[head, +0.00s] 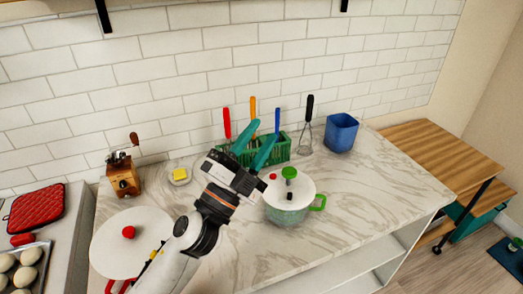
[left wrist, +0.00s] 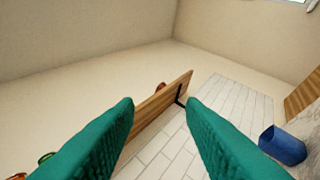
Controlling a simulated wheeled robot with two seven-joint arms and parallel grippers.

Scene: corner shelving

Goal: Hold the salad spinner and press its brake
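The salad spinner (head: 291,197) stands upright on the marble counter in the head view. It has a white lid with a green knob in the middle, a small red button on the lid's left side, a green side handle and a pale green bowl. My left gripper (head: 265,131) reaches up in front of the counter, just left of the spinner, and is apart from its knob. Its two teal fingers are spread with nothing between them, as the left wrist view (left wrist: 160,103) also shows. The spinner is out of the left wrist view. My right gripper is not in view.
A green utensil rack (head: 281,150) stands behind my left gripper. A blue pot (head: 341,132) is at the back right, also in the left wrist view (left wrist: 283,145). A wooden grinder (head: 123,177), a butter dish (head: 179,175) and a white-lidded pot (head: 130,243) are left. The front-right counter is clear.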

